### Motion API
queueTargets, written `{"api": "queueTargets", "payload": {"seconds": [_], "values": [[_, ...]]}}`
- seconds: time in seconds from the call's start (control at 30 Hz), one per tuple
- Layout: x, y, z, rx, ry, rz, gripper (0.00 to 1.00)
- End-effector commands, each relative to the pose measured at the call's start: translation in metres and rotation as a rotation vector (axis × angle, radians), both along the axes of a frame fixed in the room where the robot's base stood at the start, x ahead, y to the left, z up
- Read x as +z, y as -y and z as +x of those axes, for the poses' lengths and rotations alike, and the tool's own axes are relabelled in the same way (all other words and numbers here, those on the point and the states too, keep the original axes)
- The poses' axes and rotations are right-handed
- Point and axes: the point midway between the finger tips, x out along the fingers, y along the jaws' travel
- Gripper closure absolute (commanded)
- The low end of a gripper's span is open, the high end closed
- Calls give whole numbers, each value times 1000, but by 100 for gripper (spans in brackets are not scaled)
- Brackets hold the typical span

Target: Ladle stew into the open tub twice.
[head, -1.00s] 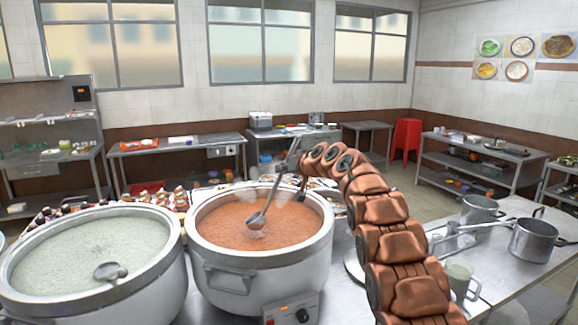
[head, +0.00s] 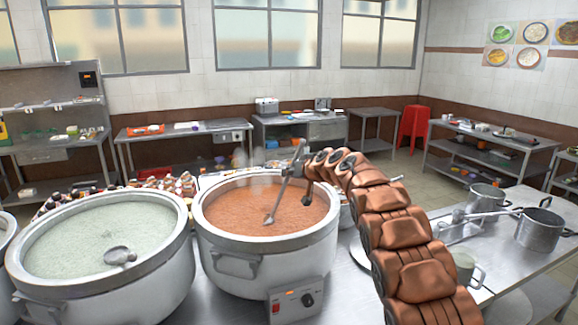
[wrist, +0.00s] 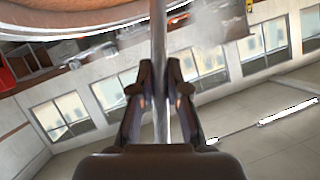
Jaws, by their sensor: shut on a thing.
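The steel stockpot (head: 270,256) in the middle holds orange-brown stew (head: 245,208). My gripper (head: 306,168) is above the pot's right rim and shut on the ladle's handle (head: 284,190). The handle slants down and left; the ladle's small bowl end is at the stew's surface, and I cannot tell how deep it sits. In the wrist view my gripper (wrist: 160,100) has its two fingers on either side of the ladle's handle (wrist: 159,50). I cannot make out the open tub; my arm covers part of the counter right of the pot.
A second stockpot (head: 105,275) of pale green congee stands close on the left, with another ladle (head: 119,256) in it. Several small containers crowd behind the pots.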

Motion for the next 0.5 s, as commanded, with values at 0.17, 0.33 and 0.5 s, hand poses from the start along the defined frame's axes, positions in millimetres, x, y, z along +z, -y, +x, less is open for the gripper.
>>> {"api": "queueTargets", "payload": {"seconds": [0.17, 0.33, 0.5], "values": [[-14, 12, -2, -4, 12, 47, 100], [-21, 24, -5, -5, 26, 98, 100], [-31, 38, -8, -5, 36, 160, 100]]}}
